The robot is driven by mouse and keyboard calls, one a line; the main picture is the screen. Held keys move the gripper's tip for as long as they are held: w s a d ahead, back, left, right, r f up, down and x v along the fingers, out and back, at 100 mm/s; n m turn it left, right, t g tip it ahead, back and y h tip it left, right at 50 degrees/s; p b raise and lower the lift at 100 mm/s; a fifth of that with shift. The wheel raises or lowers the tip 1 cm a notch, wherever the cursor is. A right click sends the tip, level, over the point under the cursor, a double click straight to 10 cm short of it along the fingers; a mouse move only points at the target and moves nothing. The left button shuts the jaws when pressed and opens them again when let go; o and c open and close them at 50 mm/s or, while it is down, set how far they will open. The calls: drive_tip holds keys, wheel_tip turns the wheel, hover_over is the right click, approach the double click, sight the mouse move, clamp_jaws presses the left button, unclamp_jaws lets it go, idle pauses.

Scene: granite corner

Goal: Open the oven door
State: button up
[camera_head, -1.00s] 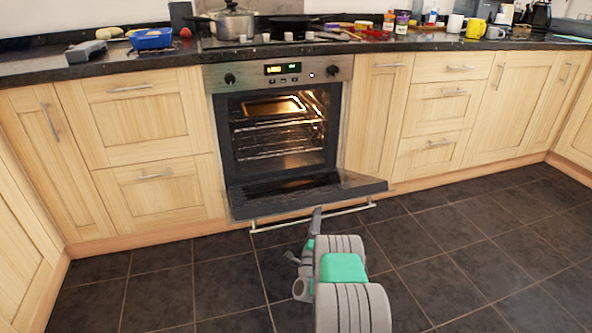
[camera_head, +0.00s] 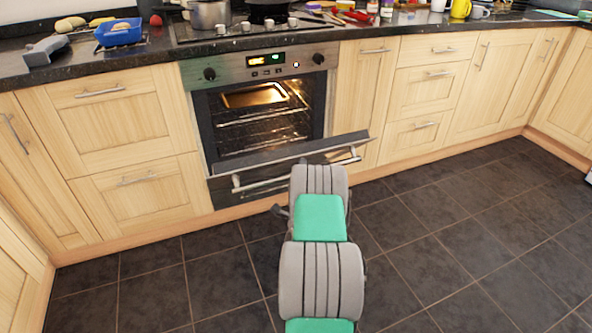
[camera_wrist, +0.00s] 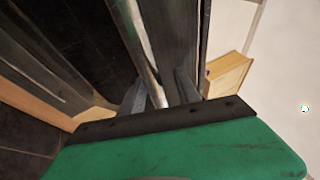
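The oven (camera_head: 262,100) is built into the counter, its lit inside visible. Its door (camera_head: 300,152) is partly open, tilted outward with its top edge away from the frame. The metal door handle (camera_head: 262,186) runs along the door's outer side. In the head view my arm hides part of the handle and my fingertips. In the wrist view my gripper (camera_wrist: 162,88) has its two fingers apart. The handle bar (camera_wrist: 143,45) passes between them, nearer the left finger, with a gap at the right finger. Whether a finger touches the bar is unclear.
Wooden drawers (camera_head: 128,130) flank the oven at left, with more cabinets at right. The counter (camera_head: 110,60) holds a pot (camera_head: 209,14), a blue tray (camera_head: 118,33) and several other items. The dark tiled floor (camera_head: 180,290) is clear around my arm.

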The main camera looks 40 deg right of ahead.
drive_tip(key=shift+r, duration=0.1)
drive_tip(key=shift+s+a+f+b, duration=0.15)
drive_tip(key=shift+a+f+b, duration=0.1)
drive_tip(key=shift+f+b, duration=0.25)
drive_tip(key=shift+s+a+f+b, duration=0.15)
drive_tip(key=shift+a+f+b, duration=0.1)
drive_tip(key=shift+f+b, duration=0.2)
drive_tip(key=s+a+f+b, duration=0.2)
drive_tip(key=a+f+b, duration=0.2)
drive_tip(key=f+b, duration=0.1)
drive_tip(key=shift+s, duration=0.25)
